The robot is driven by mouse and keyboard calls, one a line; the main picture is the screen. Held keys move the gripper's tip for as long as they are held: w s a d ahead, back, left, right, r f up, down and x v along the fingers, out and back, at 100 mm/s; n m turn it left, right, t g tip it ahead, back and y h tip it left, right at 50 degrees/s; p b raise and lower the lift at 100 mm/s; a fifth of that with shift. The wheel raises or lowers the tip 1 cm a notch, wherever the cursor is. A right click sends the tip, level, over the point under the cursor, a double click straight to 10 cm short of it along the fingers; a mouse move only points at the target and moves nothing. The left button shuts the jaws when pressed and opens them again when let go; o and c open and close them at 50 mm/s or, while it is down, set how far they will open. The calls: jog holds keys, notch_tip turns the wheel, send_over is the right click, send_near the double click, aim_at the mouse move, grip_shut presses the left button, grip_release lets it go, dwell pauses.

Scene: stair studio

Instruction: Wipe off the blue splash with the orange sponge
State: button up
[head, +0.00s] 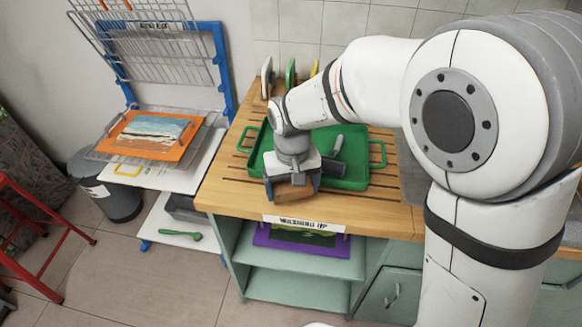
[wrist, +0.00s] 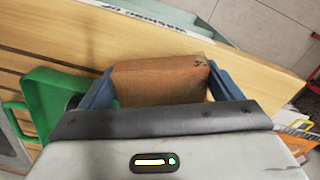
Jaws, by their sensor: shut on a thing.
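My gripper (head: 292,192) is shut on the orange-brown sponge (wrist: 160,80). In the wrist view the sponge fills the space between the two blue-grey fingers. In the head view the sponge (head: 291,188) is low at the front edge of the wooden counter (head: 226,188), in front of the green tray (head: 356,166). I cannot tell whether it touches the wood. No blue splash shows in either view; the counter under and right behind my gripper is hidden.
The green tray, with a handled tool (head: 336,148) in it, stands close behind my gripper. A drying rack with an orange-framed picture (head: 140,135) stands left. Bare counter lies left of my gripper.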

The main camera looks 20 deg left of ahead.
jog(key=shift+r+p, duration=1.35)
jog(key=shift+r, duration=0.95)
